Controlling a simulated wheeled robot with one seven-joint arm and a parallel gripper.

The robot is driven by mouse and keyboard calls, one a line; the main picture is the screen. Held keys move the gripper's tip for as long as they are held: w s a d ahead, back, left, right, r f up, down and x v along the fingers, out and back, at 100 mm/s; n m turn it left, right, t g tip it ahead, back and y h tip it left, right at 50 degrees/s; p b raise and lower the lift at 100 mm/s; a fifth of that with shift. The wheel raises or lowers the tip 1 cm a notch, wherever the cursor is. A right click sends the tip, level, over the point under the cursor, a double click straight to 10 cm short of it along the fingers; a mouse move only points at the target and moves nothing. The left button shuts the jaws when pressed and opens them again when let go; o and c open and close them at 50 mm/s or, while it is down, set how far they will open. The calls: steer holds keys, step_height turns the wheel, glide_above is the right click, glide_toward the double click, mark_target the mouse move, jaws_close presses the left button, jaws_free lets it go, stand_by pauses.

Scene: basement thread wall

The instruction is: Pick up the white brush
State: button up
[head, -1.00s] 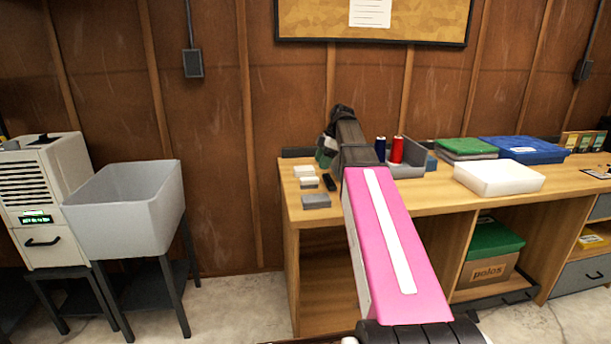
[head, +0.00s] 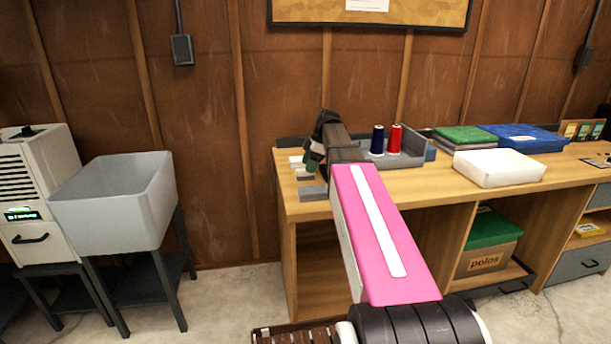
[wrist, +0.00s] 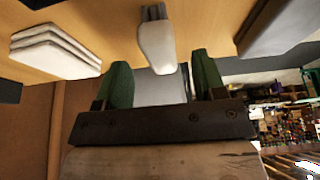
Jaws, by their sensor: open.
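A small white piece with grey ridges, which looks like the white brush (wrist: 157,45), lies on the wooden top in the wrist view, ahead of and roughly between my fingers. In the head view a small white-and-grey piece (head: 304,172), probably the same brush, sits near the bench's left end, partly hidden by my gripper. My gripper (head: 313,154) is right beside it. In the wrist view my gripper (wrist: 163,80) shows two green fingers spread apart with nothing held between them.
A white stack (wrist: 55,50) lies left of the brush, and a grey block (head: 313,193) is at the bench's front left. Blue and red spools (head: 395,139) stand in a grey holder to the right. A white tray (head: 499,168) is farther right on the bench (head: 420,190).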

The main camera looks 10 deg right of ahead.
steer(key=x, duration=0.4)
steer(key=shift+r, duration=0.1)
steer(key=c, duration=1)
steer(key=shift+r, duration=0.1)
steer(key=shift+r, duration=0.6)
step_height(320, 180, up, 2)
steer(key=shift+r, duration=0.2)
steer(key=s+a+r, duration=0.1)
steer(key=s+r, duration=0.1)
steer(key=s, duration=0.1)
steer(key=s+a+r, duration=0.1)
steer(key=s+r, duration=0.1)
steer(key=s, duration=0.2)
steer(key=s+a+r, duration=0.1)
steer(key=s+r, duration=0.2)
steer(key=s, duration=0.1)
steer(key=shift+s+r, duration=0.1)
steer(key=shift+s, duration=0.15)
